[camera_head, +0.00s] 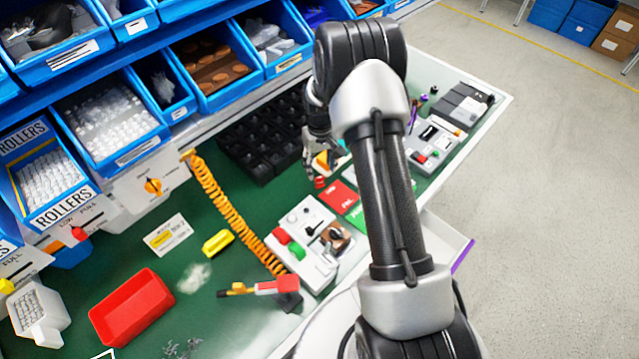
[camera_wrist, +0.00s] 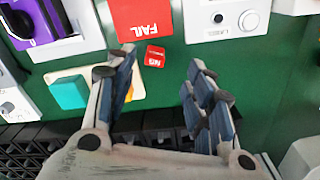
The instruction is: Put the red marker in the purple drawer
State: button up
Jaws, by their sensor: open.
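A small red block with white lettering (camera_wrist: 154,56), which seems to be the red marker, lies on the green bench top in the wrist view. It sits beside the red FAIL card (camera_wrist: 140,20). In the head view it shows as a small red spot (camera_head: 319,183) just below my gripper (camera_head: 318,150). My gripper is open and empty in the wrist view (camera_wrist: 160,72); the red block appears between and beyond the fingertips, apart from them. A pulled-out drawer with a purple front edge (camera_head: 463,255) shows at the bench's right side, partly hidden by my arm.
A teal block (camera_wrist: 68,92) on a cream plate lies beside my left finger. A black compartment tray (camera_head: 262,140) stands left of my gripper. A white switch box (camera_head: 300,240) and a grey control box (camera_head: 432,140) flank the area. Blue bins line the back.

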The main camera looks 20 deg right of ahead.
aim_at(320, 178)
jog(key=f, duration=0.2)
jog(key=w+f+b, duration=0.1)
jog(key=f, duration=0.4)
jog(key=shift+w+d+b, duration=0.2)
jog(key=shift+d+b, duration=0.05)
jog(key=shift+b, duration=0.1)
jog(key=shift+f, duration=0.55)
jog(key=shift+c, duration=0.3)
jog(key=c, duration=1)
jog(key=shift+r, duration=0.1)
